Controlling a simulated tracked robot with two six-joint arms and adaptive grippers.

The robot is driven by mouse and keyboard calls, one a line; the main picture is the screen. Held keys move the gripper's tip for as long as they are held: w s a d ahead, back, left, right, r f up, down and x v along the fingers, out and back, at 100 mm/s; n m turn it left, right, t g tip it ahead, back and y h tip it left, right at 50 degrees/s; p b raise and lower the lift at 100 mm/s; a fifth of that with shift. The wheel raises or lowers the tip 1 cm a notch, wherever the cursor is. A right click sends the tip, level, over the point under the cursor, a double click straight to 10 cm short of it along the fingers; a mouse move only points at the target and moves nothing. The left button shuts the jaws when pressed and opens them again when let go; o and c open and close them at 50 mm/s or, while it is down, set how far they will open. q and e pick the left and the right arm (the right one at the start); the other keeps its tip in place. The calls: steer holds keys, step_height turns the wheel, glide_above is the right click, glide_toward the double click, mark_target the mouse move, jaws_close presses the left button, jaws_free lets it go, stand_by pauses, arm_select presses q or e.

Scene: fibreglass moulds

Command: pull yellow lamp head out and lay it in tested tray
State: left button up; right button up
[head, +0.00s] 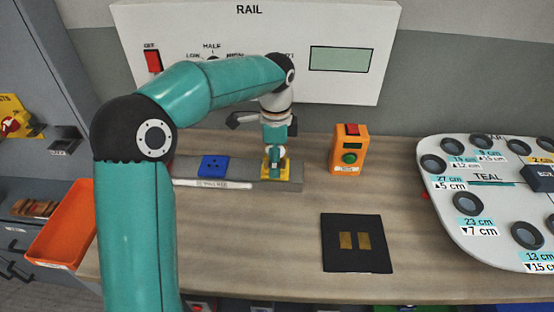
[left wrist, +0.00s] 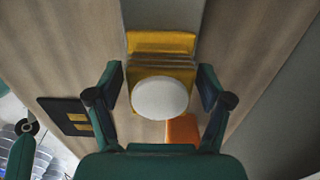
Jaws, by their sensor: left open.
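The yellow lamp head (head: 282,172) sits on the grey strip on the bench, beside a blue socket (head: 213,166). The left wrist view shows its yellow body (left wrist: 160,45) with a white round dome (left wrist: 160,98) facing the camera. My left gripper (head: 275,150) points down over it. Its fingers (left wrist: 161,85) are open, one on each side of the dome, with visible gaps.
An orange box (head: 350,150) with red and green buttons stands right of the lamp head. A black mat (head: 357,262) with two gold pads lies in front. A white panel (head: 470,220) with round holes is at the right. The bench between is clear.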

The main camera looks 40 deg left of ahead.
stand_by(0.3)
arm_select(q)
jaws_close()
stand_by(0.5)
steer(key=shift+r+p, duration=0.2)
steer(key=shift+p, duration=0.2)
steer(key=shift+r+p, duration=2.85)
